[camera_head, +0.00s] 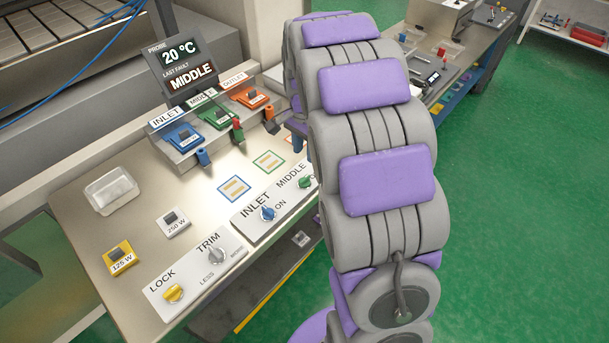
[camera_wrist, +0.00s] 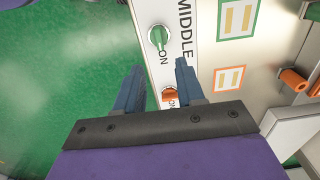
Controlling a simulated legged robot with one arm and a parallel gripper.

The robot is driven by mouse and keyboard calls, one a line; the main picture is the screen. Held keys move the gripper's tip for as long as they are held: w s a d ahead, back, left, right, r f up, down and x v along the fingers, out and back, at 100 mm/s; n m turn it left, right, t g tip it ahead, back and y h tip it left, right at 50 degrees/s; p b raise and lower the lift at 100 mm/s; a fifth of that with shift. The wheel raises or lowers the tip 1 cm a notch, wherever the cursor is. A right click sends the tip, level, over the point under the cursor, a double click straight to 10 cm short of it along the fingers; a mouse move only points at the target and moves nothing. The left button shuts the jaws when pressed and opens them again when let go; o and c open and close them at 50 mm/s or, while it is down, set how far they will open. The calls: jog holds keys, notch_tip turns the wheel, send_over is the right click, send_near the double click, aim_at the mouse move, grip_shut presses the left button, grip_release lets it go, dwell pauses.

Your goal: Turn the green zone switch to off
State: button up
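The green zone switch (camera_wrist: 158,37) is a round green knob on a white panel strip, labelled MIDDLE. In the wrist view its ridge seems to point toward the word ON printed beside it. It also shows in the head view (camera_head: 306,182), close to the left edge of my arm. My gripper (camera_wrist: 160,66) is open, its two blue fingers spread and empty. In the wrist view the green knob appears just beyond the fingertips, with no visible contact. An orange knob (camera_wrist: 170,94) shows between the fingers, partly covered by my gripper. My arm hides most of the gripper in the head view.
A blue INLET knob (camera_head: 267,213), a grey TRIM knob (camera_head: 216,255) and a yellow LOCK knob (camera_head: 174,293) share the bench. Modules, coloured plugs and a display reading 20 °C (camera_head: 181,52) stand behind. Green floor (camera_wrist: 60,60) lies beyond the panel edge.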

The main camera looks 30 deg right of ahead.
aim_at(304, 178)
jog(key=f, duration=0.3)
jog(key=f+b, duration=0.1)
jog(key=f, duration=0.5)
jog(key=shift+s+a+f+b, duration=0.1)
jog(key=shift+s+a+b, duration=0.05)
jog(key=shift+a+b, duration=0.2)
jog(key=shift+d+f, duration=0.25)
jog(key=shift+f, duration=0.3)
jog(key=shift+c, duration=0.3)
jog(key=shift+a, duration=0.1)
grip_shut()
